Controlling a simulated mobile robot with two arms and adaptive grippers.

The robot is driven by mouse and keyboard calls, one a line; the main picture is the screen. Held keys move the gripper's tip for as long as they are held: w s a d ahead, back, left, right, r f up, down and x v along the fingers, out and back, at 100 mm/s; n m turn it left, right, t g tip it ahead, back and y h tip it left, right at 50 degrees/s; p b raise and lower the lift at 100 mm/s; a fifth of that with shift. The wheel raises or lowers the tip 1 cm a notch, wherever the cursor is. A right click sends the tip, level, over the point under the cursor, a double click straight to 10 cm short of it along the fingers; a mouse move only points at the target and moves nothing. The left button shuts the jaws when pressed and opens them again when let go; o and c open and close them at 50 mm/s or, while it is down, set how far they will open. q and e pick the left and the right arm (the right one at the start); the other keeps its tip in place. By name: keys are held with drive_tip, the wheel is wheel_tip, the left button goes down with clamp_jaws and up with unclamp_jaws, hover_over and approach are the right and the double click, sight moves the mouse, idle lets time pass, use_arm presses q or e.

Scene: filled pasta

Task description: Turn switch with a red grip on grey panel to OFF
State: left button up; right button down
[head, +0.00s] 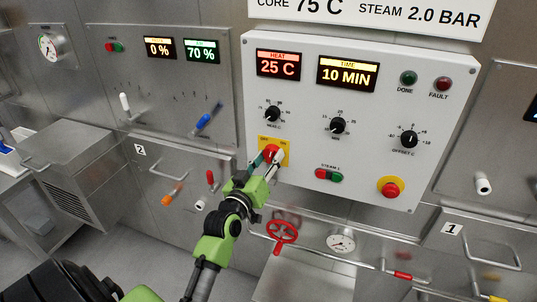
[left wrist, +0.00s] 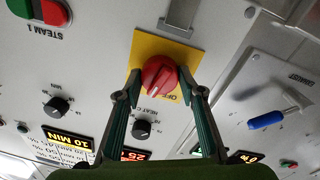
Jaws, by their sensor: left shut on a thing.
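The red-grip switch (head: 270,154) sits on a yellow plate at the lower left of the light grey panel (head: 305,101). In the left wrist view the red knob (left wrist: 160,76) is in front of the yellow plate (left wrist: 146,48), with part of the word OFF visible beside it. My left gripper (head: 269,160) reaches the knob from below, and its two fingers (left wrist: 158,92) stand on either side of the red grip, shut on it. The fingers partly hide the plate, so the exact switch position is hard to tell. My right gripper is not in view.
The panel also has black dials (head: 338,125), a red and green STEAM 1 button pair (head: 329,175) and a red emergency button (head: 390,188). A red valve wheel (head: 282,231) is below. A blue-handled lever (head: 208,119) is on the left panel.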

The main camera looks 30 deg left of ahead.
use_arm(q)
drive_tip(key=n+p, duration=0.2)
drive_tip(key=n, duration=0.4)
drive_tip(key=shift+n+y, duration=0.3)
drive_tip(key=shift+n, duration=0.1)
drive_tip(key=n+p, duration=0.1)
drive_tip(key=n, duration=0.4)
drive_tip(key=shift+p, duration=0.3)
drive_tip(key=shift+n+y, duration=0.3)
drive_tip(key=shift+y, duration=0.1)
drive_tip(key=o, duration=1.1)
drive_tip(key=shift+s+d+f, duration=0.15)
drive_tip(key=shift+s, duration=0.25)
drive_tip(key=v, duration=1.1)
drive_tip(key=shift+s, duration=0.15)
